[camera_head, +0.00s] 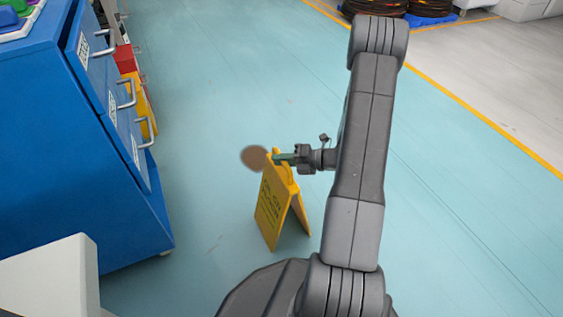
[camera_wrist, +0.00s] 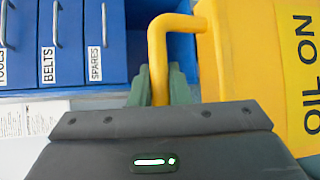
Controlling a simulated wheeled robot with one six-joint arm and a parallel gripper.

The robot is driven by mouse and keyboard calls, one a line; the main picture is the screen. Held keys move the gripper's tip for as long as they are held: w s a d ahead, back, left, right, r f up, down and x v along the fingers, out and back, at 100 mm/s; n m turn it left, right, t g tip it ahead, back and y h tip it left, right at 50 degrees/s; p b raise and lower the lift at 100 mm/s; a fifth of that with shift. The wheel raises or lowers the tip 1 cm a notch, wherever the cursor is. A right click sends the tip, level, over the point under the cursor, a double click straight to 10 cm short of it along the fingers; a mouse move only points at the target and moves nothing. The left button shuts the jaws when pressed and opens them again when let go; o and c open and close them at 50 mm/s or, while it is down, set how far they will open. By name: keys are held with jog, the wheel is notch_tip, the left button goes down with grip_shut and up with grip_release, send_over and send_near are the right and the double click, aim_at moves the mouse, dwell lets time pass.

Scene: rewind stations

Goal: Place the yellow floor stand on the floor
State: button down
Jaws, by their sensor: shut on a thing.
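The yellow floor stand (camera_head: 272,208) is a folding A-frame sign with dark lettering, upright with its legs spread, left of my arm in the head view. My gripper (camera_head: 284,158) is shut on the handle at its top. In the wrist view the yellow handle (camera_wrist: 158,55) runs down between the green fingers (camera_wrist: 163,88), and the sign panel (camera_wrist: 270,70) with "OIL ON" fills the right side. I cannot tell whether the stand's feet touch the floor. A brown round spot (camera_head: 252,158) lies on the teal floor (camera_head: 215,90) just behind the stand.
A blue drawer cabinet (camera_head: 60,150) with handles stands at the left; its drawers are labelled "BELTS" and "SPARES" in the wrist view (camera_wrist: 60,45). A yellow line (camera_head: 470,110) crosses the floor at the right. Dark coils (camera_head: 430,8) lie at the top.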

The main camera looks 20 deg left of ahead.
jog(key=shift+r, duration=0.1)
jog(key=c, duration=1.4)
grip_release()
jog(key=shift+o, duration=0.2)
jog(key=shift+r, duration=0.1)
jog(key=p+v, duration=0.4)
jog(key=v, duration=0.8)
jog(key=shift+p, duration=0.35)
